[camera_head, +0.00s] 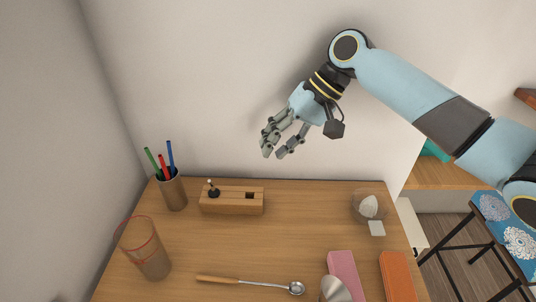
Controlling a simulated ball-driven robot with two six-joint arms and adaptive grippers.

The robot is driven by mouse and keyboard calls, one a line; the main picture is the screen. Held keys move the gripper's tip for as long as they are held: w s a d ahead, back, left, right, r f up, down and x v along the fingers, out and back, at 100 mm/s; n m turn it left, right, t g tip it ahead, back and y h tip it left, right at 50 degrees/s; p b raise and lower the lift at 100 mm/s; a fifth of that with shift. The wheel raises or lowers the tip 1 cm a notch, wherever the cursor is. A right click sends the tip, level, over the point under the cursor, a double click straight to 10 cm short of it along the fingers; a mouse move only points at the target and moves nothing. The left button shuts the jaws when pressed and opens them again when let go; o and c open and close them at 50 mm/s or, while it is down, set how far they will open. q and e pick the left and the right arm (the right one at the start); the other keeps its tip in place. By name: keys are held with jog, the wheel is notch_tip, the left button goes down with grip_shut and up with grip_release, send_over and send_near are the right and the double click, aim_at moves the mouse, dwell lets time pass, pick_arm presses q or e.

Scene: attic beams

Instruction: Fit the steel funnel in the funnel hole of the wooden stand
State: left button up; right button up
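The wooden stand (225,204) is a small light-brown block towards the back left of the table. A small black object (213,191) sits at its left end, and a dark opening (249,196) shows in its top on the right. A grey metal cone, which looks like the steel funnel (335,290), is at the bottom edge of the view beside a pink block; its lower part is cut off. My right gripper (279,156) is open and empty, raised above the back of the table, to the right of the stand. My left gripper is not in view.
A cup of pens (173,192) and a clear red-rimmed glass (149,260) stand at left. A wooden-handled ladle (250,283) lies in front. Pink (342,265) and orange (397,277) blocks lie front right. A glass bowl (369,206) and pale square (376,228) are back right. The table's middle is clear.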

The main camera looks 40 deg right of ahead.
jog(key=shift+v, duration=1.9)
jog(key=shift+s+a+f, duration=0.1)
jog(key=shift+a, duration=0.05)
